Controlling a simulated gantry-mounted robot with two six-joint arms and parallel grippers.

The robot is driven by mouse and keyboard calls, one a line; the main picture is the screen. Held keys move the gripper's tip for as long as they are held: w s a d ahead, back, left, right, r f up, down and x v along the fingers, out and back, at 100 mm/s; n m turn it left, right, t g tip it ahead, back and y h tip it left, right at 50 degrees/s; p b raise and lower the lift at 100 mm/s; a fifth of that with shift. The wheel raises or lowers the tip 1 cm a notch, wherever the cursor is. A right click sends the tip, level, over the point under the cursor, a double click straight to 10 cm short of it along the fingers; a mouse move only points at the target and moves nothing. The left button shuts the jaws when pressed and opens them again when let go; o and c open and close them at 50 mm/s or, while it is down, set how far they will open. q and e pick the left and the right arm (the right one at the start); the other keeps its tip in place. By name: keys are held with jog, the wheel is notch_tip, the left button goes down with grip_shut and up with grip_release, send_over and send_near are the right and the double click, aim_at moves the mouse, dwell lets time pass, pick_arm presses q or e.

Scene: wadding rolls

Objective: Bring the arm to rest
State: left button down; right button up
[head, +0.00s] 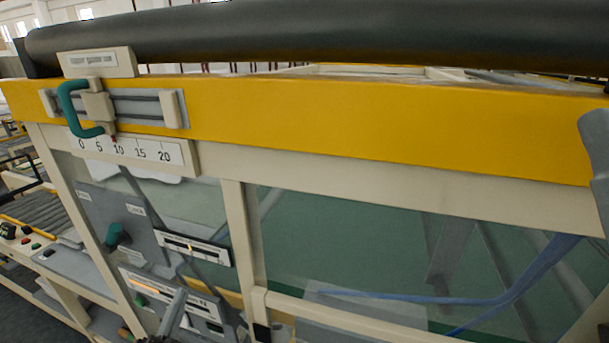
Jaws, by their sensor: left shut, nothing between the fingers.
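My left gripper (178,298) shows at the bottom edge, left of the middle, in the head view. Its fingers point up and are shut with nothing between them. It is in front of the lower panel (148,290) with the lit display; I cannot tell whether it touches the panel. The rest of that arm is below the picture. My right gripper does not show.
A yellow beam (350,120) crosses the machine under a dark roller (320,32). A teal handle (68,108) sits on a slider above a 0–20 scale (130,150). A teal knob (117,235) is on a grey panel. A control desk (30,245) with buttons stands at the left.

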pick_arm(q)
jog(key=d+r+t, duration=0.1)
jog(key=r, duration=0.4)
jog(key=d+r+p, duration=0.1)
jog(key=r, duration=0.4)
jog(key=d+r+t, duration=0.1)
jog(key=r, duration=0.3)
jog(key=shift+d+r+t+h, duration=0.25)
jog(key=shift+r+t+h, duration=0.05)
jog(key=shift+r+h, duration=0.1)
jog(key=s+d+r+n+t+h+p, duration=0.15)
jog(key=s+r, duration=0.25)
jog(key=r, duration=0.5)
jog(key=s+d+r+t+p, duration=0.1)
jog(key=s+d+r+t, duration=0.15)
jog(key=r, duration=0.55)
jog(key=s+d+r+n+t+h+p, duration=0.15)
jog(key=s+r, duration=0.25)
jog(key=r, duration=0.5)
jog(key=s+r+n, duration=0.4)
jog(key=s+n, duration=0.3)
jog(key=shift+b, duration=0.45)
jog(key=shift+t, duration=0.25)
